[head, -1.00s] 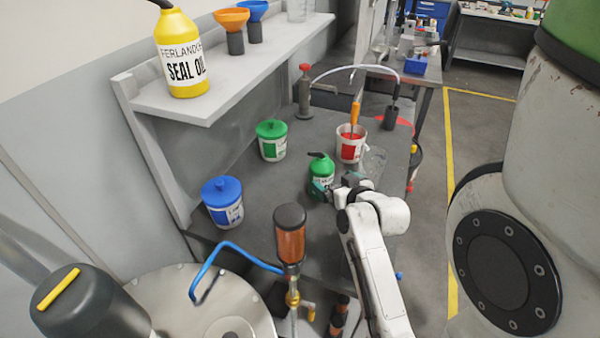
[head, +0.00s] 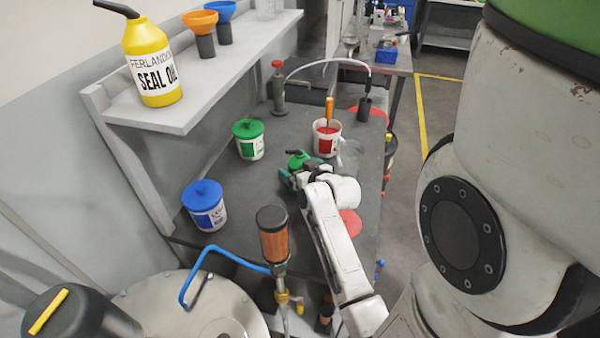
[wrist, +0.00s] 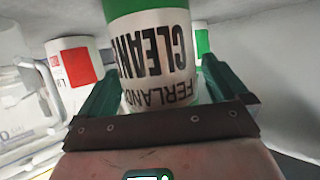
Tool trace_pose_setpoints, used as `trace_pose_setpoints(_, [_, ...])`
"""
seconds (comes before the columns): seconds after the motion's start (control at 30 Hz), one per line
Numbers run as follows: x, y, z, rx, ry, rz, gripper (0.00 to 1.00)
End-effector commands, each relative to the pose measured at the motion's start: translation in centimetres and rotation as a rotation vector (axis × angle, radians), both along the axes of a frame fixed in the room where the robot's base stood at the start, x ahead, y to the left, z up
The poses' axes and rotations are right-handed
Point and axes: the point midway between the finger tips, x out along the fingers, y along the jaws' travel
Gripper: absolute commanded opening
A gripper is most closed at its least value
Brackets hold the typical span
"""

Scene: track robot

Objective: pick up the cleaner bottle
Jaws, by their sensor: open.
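The cleaner bottle (head: 298,159) is small and green with a white label. It stands on the dark bench, and my gripper and wrist hide its lower part in the head view. In the wrist view the bottle (wrist: 155,62) fills the middle, its label reading "FERLAND" and "CLEAN" upside down. My gripper (wrist: 165,85) is open, with one green finger on each side of the bottle. I cannot tell whether either finger touches it. In the head view my gripper (head: 290,179) is at the bottle's near side.
A white tub with red label (head: 327,138), a green-lidded tub (head: 249,139) and a blue-lidded tub (head: 205,205) stand around on the bench. An amber bottle (head: 273,235) stands nearer. A shelf (head: 190,95) with a yellow seal oil bottle (head: 152,63) overhangs the left side.

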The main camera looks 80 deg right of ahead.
Motion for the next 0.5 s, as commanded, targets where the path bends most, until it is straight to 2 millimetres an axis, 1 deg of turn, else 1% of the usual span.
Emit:
trace_pose_setpoints(0.03, [0.00,0.02,-0.01,0.000,0.000,0.000,0.98])
trace_pose_setpoints(0.07, [0.00,0.02,-0.01,0.000,0.000,0.000,0.95])
trace_pose_setpoints(0.5, [-0.01,0.04,-0.02,0.001,0.001,0.000,0.53])
